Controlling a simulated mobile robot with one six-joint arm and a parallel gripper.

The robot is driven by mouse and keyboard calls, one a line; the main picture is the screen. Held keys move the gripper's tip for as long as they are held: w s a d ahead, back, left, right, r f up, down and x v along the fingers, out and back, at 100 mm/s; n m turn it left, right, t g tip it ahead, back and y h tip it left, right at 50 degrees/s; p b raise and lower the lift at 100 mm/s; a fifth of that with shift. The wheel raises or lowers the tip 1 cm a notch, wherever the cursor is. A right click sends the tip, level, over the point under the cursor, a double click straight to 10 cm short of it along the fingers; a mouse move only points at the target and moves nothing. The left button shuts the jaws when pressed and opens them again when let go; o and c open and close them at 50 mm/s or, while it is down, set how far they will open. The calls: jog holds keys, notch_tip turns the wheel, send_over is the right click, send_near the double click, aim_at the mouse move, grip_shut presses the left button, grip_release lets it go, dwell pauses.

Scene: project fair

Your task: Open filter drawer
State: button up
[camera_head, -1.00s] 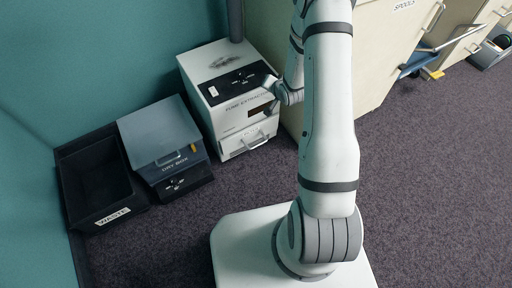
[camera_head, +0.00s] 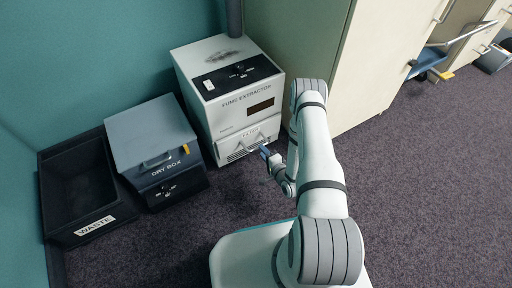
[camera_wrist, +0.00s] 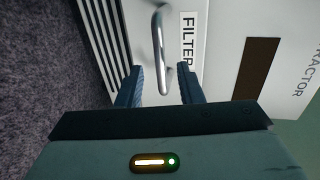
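The filter drawer (camera_head: 247,140) is the low front panel of the white fume extractor (camera_head: 222,95). It looks shut. Its bar handle (camera_wrist: 161,45) shows in the wrist view beside the FILTER label (camera_wrist: 188,40). My gripper (camera_wrist: 160,84) is open there, its two blue fingers apart with the lower end of the handle between them. I cannot tell whether either finger touches the handle. In the head view my gripper (camera_head: 265,152) is at the right front of the drawer.
A dry box (camera_head: 150,130) and a black waste bin (camera_head: 75,185) stand left of the extractor. A beige cabinet (camera_head: 345,60) stands to the right. The carpet (camera_head: 190,240) in front of the extractor is clear.

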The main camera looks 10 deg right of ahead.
jog(key=b+x, duration=0.2)
jog(key=x, duration=0.4)
jog(key=shift+c, duration=0.2)
grip_shut()
